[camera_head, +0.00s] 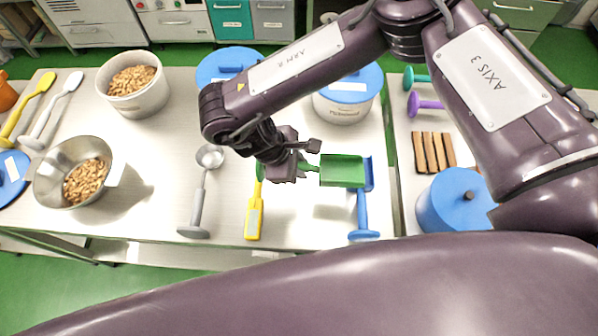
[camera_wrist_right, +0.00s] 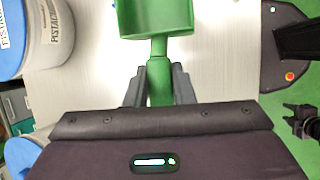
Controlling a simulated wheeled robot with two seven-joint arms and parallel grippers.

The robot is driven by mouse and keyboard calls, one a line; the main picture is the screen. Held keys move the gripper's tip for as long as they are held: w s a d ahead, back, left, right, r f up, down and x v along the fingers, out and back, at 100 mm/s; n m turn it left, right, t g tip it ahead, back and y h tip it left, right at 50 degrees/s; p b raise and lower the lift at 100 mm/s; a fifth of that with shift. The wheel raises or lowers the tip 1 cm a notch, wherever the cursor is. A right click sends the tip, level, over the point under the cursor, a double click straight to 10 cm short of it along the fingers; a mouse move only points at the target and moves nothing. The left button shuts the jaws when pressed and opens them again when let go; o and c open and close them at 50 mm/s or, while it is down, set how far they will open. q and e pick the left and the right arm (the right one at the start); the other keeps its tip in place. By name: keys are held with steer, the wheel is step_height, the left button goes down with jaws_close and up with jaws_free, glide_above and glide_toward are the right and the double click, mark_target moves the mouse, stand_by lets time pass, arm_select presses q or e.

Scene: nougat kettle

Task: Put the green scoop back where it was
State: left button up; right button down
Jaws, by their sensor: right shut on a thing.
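A yellow tool (camera_head: 254,215) and a grey ladle (camera_head: 197,195) lie left of the scoop. A steel bowl (camera_head: 50,180) and a white tub (camera_head: 150,98) hold nuts. Blue-lidded tubs (camera_head: 345,105) stand behind. A blue pot (camera_head: 450,205) is on the right table.

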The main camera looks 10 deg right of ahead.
steer(key=shift+f, duration=0.8)
arm_select(q)
steer(key=shift+s+r, duration=0.1)
arm_select(e)
step_height(320, 180, down, 4)
steer(key=shift+r, duration=0.1)
steer(key=shift+f+b, duration=0.3)
steer(key=shift+f, duration=0.3)
arm_select(q)
steer(key=shift+f, duration=0.35)
arm_select(e)
steer(key=c, duration=1.2)
jaws_free()
steer(key=shift+s, duration=0.1)
steer(key=shift+c, duration=0.2)
